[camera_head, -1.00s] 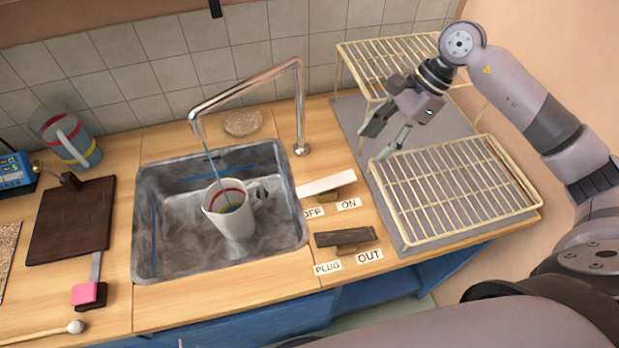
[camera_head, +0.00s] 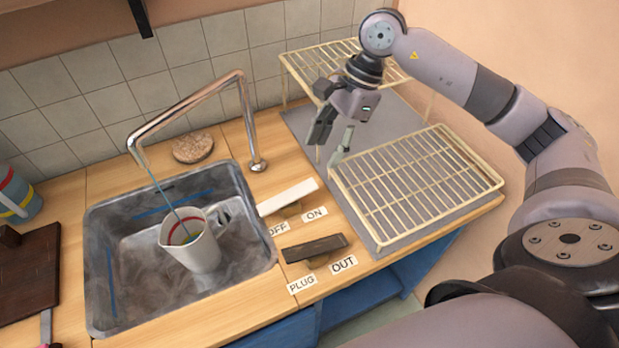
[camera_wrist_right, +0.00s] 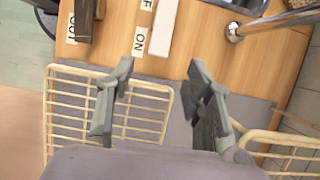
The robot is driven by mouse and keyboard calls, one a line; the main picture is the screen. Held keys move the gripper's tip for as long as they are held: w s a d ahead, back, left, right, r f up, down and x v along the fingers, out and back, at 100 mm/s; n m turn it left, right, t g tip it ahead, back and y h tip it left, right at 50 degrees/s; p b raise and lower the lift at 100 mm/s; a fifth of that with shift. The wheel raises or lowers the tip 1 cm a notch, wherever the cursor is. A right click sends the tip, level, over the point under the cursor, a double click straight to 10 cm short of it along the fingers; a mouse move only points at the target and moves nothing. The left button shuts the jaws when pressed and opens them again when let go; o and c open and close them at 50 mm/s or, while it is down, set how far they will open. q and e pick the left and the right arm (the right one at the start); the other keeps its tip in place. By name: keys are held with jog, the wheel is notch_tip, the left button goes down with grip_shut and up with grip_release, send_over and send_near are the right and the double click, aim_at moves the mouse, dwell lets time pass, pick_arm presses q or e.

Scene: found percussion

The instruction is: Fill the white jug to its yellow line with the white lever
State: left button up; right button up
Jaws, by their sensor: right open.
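The white jug (camera_head: 190,252) stands in the sink with its handle to the right, under the tap (camera_head: 190,105). A thin stream of water runs from the spout into it. Coloured lines show on its inside wall; I cannot tell the water level against the yellow one. The white lever (camera_head: 288,197) lies on the counter right of the sink, by the OFF and ON labels, and shows in the wrist view (camera_wrist_right: 162,28). My right gripper (camera_head: 328,146) is open and empty above the counter by the rack, apart from the lever; it shows in the wrist view (camera_wrist_right: 160,70). My left gripper is not in view.
A dark lever (camera_head: 315,248) with PLUG and OUT labels lies in front of the white one. A wire rack (camera_head: 415,185) stands at the right, a raised one (camera_head: 300,62) behind. A striped jug (camera_head: 18,198) and dark board (camera_head: 28,275) are at the left.

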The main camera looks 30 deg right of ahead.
aim_at(308, 185)
jog(key=p+x, duration=0.1)
jog(key=x, duration=0.9)
jog(key=shift+f+p, duration=0.1)
jog(key=shift+p, duration=0.2)
